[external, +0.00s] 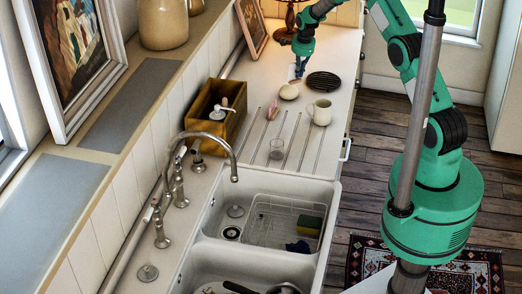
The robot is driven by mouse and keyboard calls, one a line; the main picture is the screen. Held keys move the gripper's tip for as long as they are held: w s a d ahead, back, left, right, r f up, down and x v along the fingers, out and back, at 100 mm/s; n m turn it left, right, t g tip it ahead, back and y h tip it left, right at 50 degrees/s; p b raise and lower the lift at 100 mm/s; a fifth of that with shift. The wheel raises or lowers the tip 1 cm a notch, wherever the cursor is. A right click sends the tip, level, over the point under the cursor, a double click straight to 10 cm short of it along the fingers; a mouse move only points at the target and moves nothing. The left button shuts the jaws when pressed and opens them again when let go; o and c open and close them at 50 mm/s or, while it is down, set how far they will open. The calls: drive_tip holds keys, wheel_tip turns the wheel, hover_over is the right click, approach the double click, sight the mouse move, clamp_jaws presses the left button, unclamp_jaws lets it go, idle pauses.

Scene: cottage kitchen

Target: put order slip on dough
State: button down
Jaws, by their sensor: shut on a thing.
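My gripper (301,54) points down over the far part of the counter, its jaws shut on a small pale slip (299,70), which I take to be the order slip. The slip hangs below the fingertips, small and partly hidden. The dough (289,92) looks like a pale cream round lump on the counter, just below and slightly left of the slip in the picture. The slip appears apart from the dough; its exact height above the counter I cannot tell.
A dark round ribbed trivet (324,82) lies right of the dough. A cream mug (320,112), a small pink item (273,110) and a clear glass (277,149) stand nearer. A wooden box (224,98) is at left. The sink (322,192) is in front; a lamp (289,22) stands behind.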

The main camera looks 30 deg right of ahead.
sight(291, 79)
drive_tip(key=shift+w+d+f+p, duration=0.1)
drive_tip(key=shift+w+f+p, duration=0.05)
drive_tip(key=shift+w, duration=1.05)
drive_tip(key=shift+w+d+f+p, duration=0.1)
drive_tip(key=shift+w+p, duration=0.05)
drive_tip(key=shift+w, duration=1.05)
drive_tip(key=shift+f+p, duration=0.45)
drive_tip(key=shift+f, duration=1.3)
drive_tip(key=shift+f, duration=0.15)
drive_tip(key=c, duration=1.9)
unclamp_jaws()
drive_tip(key=shift+c, duration=0.2)
wheel_tip(291, 79, up, 12)
drive_tip(key=s+b, duration=0.2)
drive_tip(key=shift+s+a, duration=0.1)
